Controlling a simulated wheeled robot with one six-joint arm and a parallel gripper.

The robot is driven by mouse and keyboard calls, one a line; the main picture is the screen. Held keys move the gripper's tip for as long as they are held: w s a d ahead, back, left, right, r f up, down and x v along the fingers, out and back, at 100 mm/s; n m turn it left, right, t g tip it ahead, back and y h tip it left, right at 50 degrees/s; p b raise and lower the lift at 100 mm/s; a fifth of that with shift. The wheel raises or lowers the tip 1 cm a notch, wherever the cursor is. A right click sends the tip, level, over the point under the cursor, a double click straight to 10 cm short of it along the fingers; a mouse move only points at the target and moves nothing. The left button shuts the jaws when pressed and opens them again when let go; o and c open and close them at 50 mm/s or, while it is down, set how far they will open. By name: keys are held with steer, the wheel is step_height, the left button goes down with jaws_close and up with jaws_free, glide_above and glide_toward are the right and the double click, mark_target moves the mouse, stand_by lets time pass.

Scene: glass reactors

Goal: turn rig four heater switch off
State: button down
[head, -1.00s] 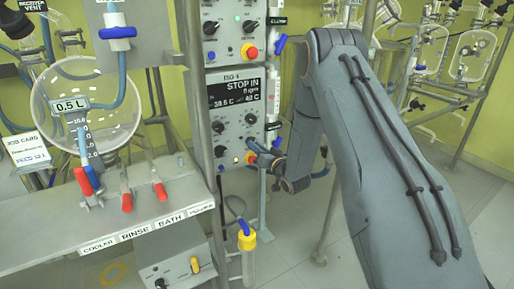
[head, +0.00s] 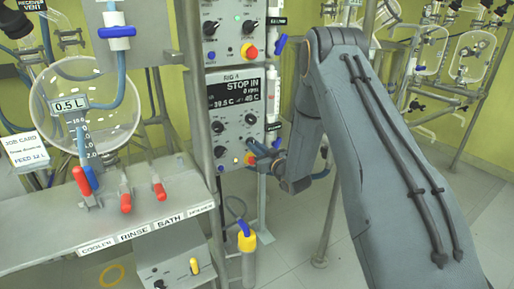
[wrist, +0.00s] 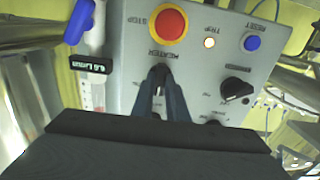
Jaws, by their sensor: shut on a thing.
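The rig four control box (head: 237,95) stands left of my arm in the head view, with "STOP IN" on its screen. In the wrist view its face (wrist: 200,85) appears upside down. The heater switch (wrist: 159,67) sits under the "HEATER" label, mostly hidden between my fingertips, so its setting cannot be read. My gripper (wrist: 158,78) is shut on it. In the head view my gripper (head: 256,154) reaches the lower right of the box, and the switch is hidden there.
Near my fingertips are a red stop button (wrist: 170,24), a lit trip lamp (wrist: 209,43), a blue reset button (wrist: 252,43) and a black knob (wrist: 235,88). A blue-handled valve (wrist: 84,22) is beside the box. A shelf with red-handled valves (head: 125,203) stands at left.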

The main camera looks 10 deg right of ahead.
steer(key=shift+d, duration=0.15)
steer(key=c, duration=1.7)
jaws_free()
steer(key=shift+d, duration=0.1)
steer(key=shift+c, duration=0.2)
steer(key=v, duration=0.7)
steer(key=shift+s, duration=0.4)
steer(key=shift+r, duration=0.15)
